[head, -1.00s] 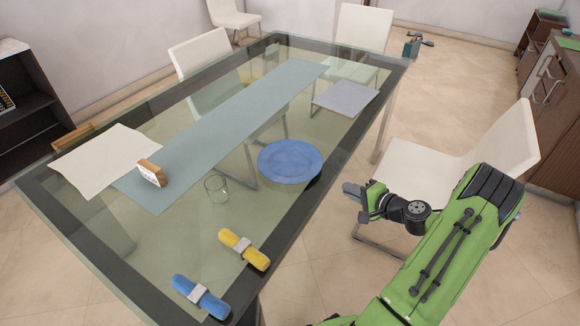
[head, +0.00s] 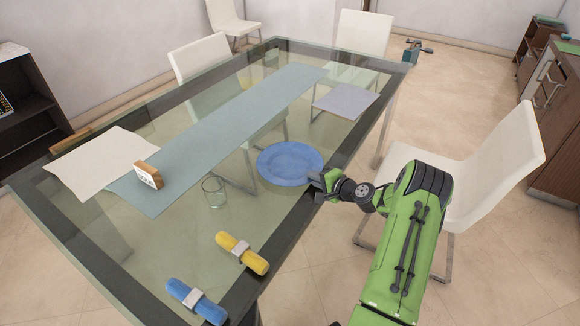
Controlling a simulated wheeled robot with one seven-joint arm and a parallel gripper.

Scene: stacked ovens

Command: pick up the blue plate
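The blue plate (head: 288,162) lies flat on the glass table (head: 262,215) near its right edge. My gripper (head: 318,184) is at the plate's lower right rim, with its fingers close to the rim. From this view I cannot tell whether the fingers touch or straddle the rim, or how far apart they are.
A clear glass (head: 213,192), a yellow rolled item (head: 242,253) and a blue rolled item (head: 196,301) are on the table left of and below the plate. A grey-blue runner (head: 225,130) lies behind. A white chair (head: 490,180) stands to the right of the table.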

